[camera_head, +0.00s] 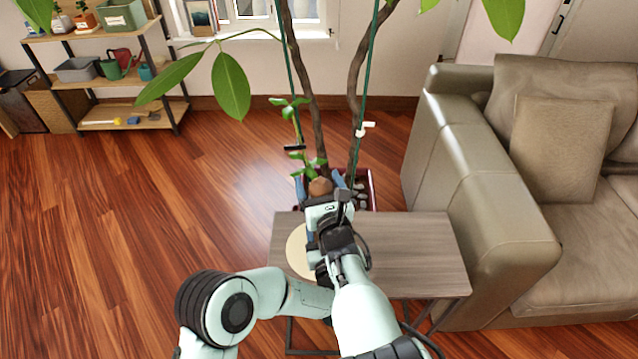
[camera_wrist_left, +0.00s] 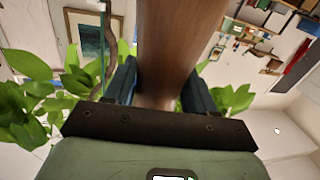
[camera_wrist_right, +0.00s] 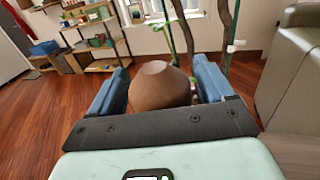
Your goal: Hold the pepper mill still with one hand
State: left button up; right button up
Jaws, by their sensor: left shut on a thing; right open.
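The pepper mill (camera_head: 320,187) shows in the head view as a brown rounded top; my arms hide the rest of it. My left gripper (camera_wrist_left: 158,80) is shut on its brown body (camera_wrist_left: 182,35), with a blue finger on each side in the left wrist view. In the head view the left gripper is mostly hidden below the right one. My right gripper (camera_head: 319,182) is open around the mill's top.
A small grey-brown table (camera_head: 415,245) bears a round cream board (camera_head: 298,262), partly hidden by my arms. A potted plant (camera_head: 364,185) with tall stems stands just behind. A sofa (camera_head: 470,170) is at the right.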

jog(key=c, duration=1)
jog(key=shift+f+m+h, duration=0.15)
jog(key=shift+m+h, duration=0.25)
jog(key=shift+h, duration=0.2)
jog(key=shift+c, duration=0.2)
jog(key=shift+d+m+h, duration=0.1)
jog(key=shift+m+h, duration=0.3)
jog(key=shift+h, duration=0.2)
jog(key=o, duration=1)
jog(key=shift+o, duration=0.2)
jog(key=shift+s, duration=0.15)
jog(key=s+d, duration=0.1)
jog(key=s, duration=0.6)
jog(key=shift+s, duration=0.15)
